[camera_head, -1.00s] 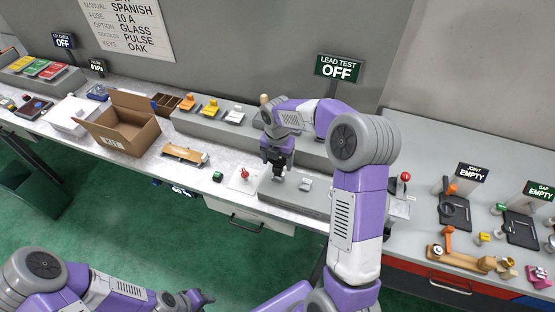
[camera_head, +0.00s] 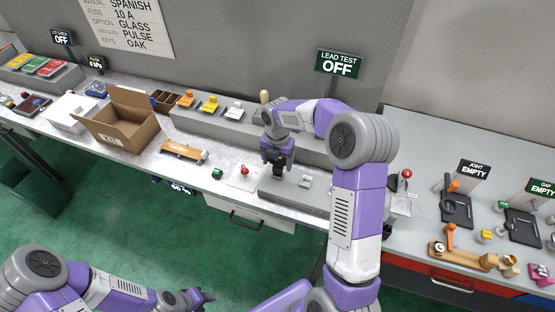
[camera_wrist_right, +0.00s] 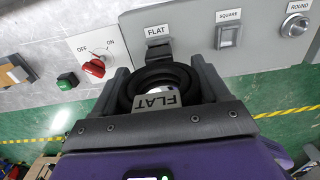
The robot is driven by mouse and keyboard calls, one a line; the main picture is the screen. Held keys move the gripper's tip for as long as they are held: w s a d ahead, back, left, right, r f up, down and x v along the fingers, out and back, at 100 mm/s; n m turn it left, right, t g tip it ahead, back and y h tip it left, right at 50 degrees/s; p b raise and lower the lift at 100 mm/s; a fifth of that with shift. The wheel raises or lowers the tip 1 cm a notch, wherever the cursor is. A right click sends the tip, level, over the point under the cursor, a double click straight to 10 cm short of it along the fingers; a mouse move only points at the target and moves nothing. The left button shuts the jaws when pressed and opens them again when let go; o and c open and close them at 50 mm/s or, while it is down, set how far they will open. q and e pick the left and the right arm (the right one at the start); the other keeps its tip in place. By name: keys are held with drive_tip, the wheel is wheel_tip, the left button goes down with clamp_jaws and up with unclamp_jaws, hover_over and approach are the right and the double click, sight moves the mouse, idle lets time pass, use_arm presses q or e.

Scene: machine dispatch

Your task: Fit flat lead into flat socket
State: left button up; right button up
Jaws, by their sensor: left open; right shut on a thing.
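My right gripper (camera_wrist_right: 162,78) is shut on the flat lead (camera_wrist_right: 150,85), a black coiled lead with a tag reading FLAT. In the head view this gripper (camera_head: 277,166) is low over the left part of the grey test panel. The flat socket (camera_wrist_right: 158,52), under its FLAT label, is directly ahead of the lead in the right wrist view. The lead partly hides it, and I cannot tell whether the plug is in it. The square socket (camera_wrist_right: 229,36) and round socket (camera_wrist_right: 295,25) are to its right. My left gripper (camera_head: 203,297) is open, away from the bench.
A red OFF/ON switch (camera_wrist_right: 94,67) and green button (camera_wrist_right: 67,81) are left of the flat socket. The LEAD TEST sign (camera_head: 339,63) reads OFF. An open carton (camera_head: 118,125) and a wooden piece (camera_head: 183,152) are on the bench to the left.

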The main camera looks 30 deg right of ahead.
drive_tip(key=shift+s+f, duration=0.1)
drive_tip(key=shift+f, duration=0.2)
drive_tip(key=o, duration=1.2)
drive_tip(key=shift+r, duration=0.15)
drive_tip(key=shift+r+p, duration=2.65)
drive_tip(key=shift+r, duration=0.3)
